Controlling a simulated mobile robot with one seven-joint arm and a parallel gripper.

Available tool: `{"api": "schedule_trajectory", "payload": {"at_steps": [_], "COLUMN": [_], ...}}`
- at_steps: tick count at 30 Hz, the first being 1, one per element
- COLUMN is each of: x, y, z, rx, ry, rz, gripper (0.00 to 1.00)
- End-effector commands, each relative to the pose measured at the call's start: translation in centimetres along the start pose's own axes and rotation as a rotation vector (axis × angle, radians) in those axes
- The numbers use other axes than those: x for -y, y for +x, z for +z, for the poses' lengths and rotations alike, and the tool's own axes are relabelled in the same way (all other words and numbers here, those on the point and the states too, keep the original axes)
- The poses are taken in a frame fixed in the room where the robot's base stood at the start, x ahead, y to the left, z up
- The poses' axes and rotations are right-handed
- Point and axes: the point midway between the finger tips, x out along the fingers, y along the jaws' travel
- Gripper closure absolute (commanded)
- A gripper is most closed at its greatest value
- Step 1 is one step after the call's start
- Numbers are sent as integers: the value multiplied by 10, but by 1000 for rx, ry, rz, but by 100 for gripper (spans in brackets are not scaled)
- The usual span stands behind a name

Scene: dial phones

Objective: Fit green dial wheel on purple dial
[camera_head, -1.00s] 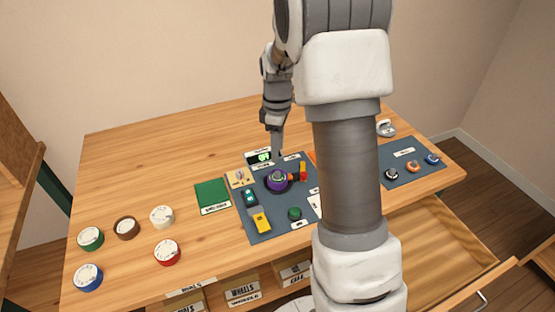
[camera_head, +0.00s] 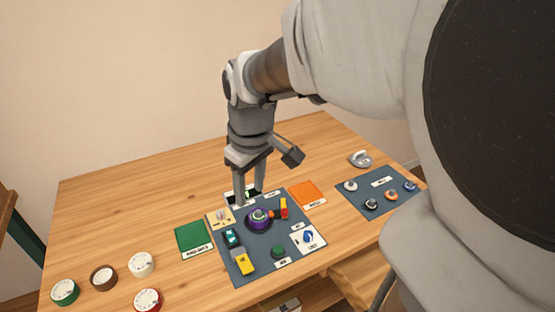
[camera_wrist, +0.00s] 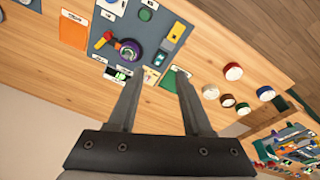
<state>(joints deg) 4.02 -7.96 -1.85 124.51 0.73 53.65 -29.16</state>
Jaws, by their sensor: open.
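The purple dial (camera_head: 259,218) stands on the grey-blue mat (camera_head: 247,274) in the middle of the table. It also shows in the wrist view (camera_wrist: 128,50). The green dial wheel (camera_head: 65,291) lies flat on the table at the far left, next to a brown wheel; in the wrist view a green wheel (camera_wrist: 242,108) shows at the right. My gripper (camera_head: 249,199) is open and empty, above the back edge of the mat, behind the purple dial. Its two fingers show apart in the wrist view (camera_wrist: 155,85).
Brown (camera_head: 104,278), white (camera_head: 141,264) and red (camera_head: 148,301) wheels lie near the green one. A green square (camera_head: 193,237) and an orange square (camera_head: 307,195) flank the mat. A second mat (camera_head: 377,206) with several small dials is at the right. The back left table is clear.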

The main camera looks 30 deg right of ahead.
Motion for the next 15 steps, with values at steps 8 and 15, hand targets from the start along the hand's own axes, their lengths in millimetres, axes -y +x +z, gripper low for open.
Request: {"api": "schedule_trajectory", "payload": {"at_steps": [8,15], "x": [49,68], "y": [-63,-63], "z": [52,80], "rx": [-238,-307], "ry": [241,377], "rz": [74,67], "gripper": [50,50]}}
